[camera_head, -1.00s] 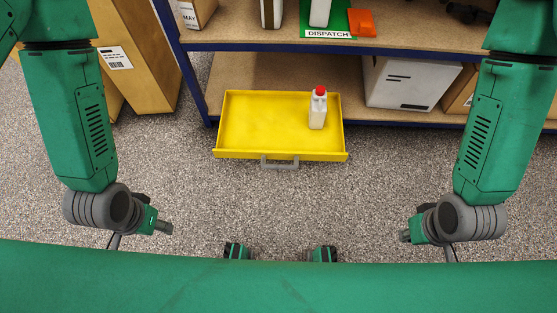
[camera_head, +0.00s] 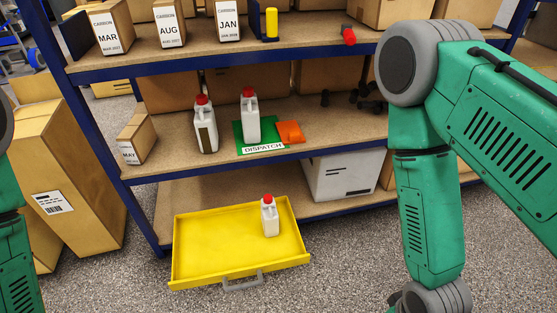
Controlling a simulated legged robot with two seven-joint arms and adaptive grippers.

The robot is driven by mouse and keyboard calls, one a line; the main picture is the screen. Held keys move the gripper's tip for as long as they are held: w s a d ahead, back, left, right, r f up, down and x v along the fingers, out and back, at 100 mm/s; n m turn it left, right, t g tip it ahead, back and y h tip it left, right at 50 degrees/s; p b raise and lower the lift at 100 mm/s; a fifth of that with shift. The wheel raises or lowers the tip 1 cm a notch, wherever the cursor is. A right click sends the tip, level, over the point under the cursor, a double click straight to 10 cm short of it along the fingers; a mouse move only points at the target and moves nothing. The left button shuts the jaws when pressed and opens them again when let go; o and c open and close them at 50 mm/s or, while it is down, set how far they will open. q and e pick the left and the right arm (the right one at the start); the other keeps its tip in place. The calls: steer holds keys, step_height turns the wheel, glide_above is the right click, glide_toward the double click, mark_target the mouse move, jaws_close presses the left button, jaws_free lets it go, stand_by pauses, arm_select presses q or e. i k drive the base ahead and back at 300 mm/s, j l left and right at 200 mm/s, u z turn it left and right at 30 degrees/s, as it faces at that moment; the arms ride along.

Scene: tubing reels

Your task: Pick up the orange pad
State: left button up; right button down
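The orange pad (camera_head: 290,132) lies on the middle shelf, at the right edge of the green DISPATCH mat (camera_head: 242,144). A white bottle with a red cap (camera_head: 250,118) stands on the mat, just left of the pad. My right arm stands to the right of the pad, in front of the shelf unit, and its wrist runs off the bottom edge. Only part of my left arm shows, at the left edge. Neither gripper is in view, and nothing covers the pad.
A second red-capped bottle (camera_head: 205,128) stands left of the mat, beside a small MAY box (camera_head: 136,138). A pulled-out yellow drawer (camera_head: 192,283) below holds another bottle (camera_head: 270,217). A white carton (camera_head: 343,178) is on the bottom shelf. Tall cardboard boxes (camera_head: 72,172) stand at left.

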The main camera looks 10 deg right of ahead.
mark_target(290, 129)
steer(key=i+l+z, duration=1.05)
